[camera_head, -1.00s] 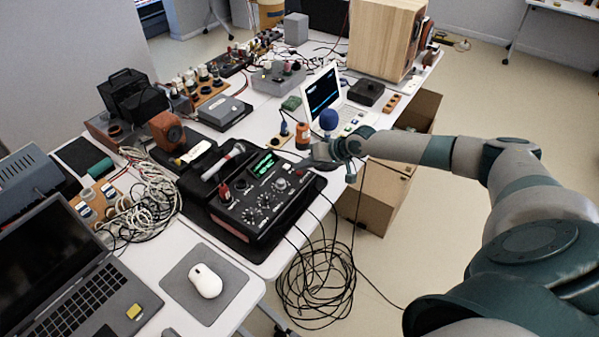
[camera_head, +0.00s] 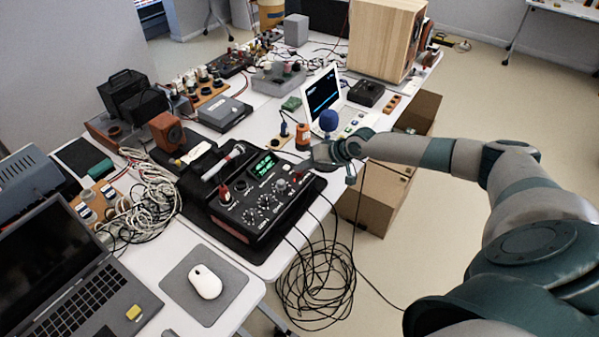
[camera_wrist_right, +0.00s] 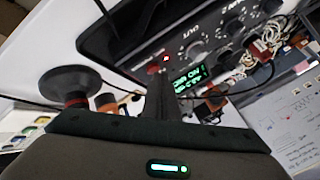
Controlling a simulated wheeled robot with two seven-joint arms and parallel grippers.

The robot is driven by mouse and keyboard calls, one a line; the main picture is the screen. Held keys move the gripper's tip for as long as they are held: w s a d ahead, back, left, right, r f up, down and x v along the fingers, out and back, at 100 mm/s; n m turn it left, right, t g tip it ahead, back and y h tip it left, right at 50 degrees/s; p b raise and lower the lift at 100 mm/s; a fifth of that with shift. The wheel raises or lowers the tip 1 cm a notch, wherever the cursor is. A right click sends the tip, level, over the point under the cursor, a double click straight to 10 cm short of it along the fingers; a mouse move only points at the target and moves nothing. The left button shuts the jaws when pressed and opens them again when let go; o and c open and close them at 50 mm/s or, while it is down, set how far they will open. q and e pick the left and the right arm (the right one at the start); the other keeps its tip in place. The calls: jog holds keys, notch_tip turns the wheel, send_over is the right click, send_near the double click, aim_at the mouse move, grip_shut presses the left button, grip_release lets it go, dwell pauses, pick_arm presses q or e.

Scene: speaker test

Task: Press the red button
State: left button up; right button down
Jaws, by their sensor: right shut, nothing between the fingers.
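The black control box (camera_head: 232,222) with knobs and a green display (camera_head: 263,166) lies on the white table in the head view. My right gripper (camera_head: 314,160) is over its far right corner, shut and empty. In the right wrist view the dark closed fingers (camera_wrist_right: 158,78) point at the box panel. A small bright red spot, seemingly the red button (camera_wrist_right: 166,58), shows just beyond the fingertips. I cannot tell whether they touch it. In the head view the button is too small to make out surely beside the gripper. My left gripper is not in view.
An orange-and-black item (camera_head: 302,136) and a blue-topped microphone (camera_head: 328,121) stand close behind my right gripper. A small white laptop (camera_head: 322,93) is beyond them. Coiled black cables (camera_head: 316,285) hang off the table's edge. A mouse (camera_head: 206,281) lies at the front.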

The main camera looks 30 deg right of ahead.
jog(key=shift+r+p, duration=0.5)
jog(key=shift+r, duration=0.25)
jog(key=shift+r, duration=0.1)
notch_tip(320, 180, up, 6)
jog(key=p, duration=0.5)
dwell(0.6)
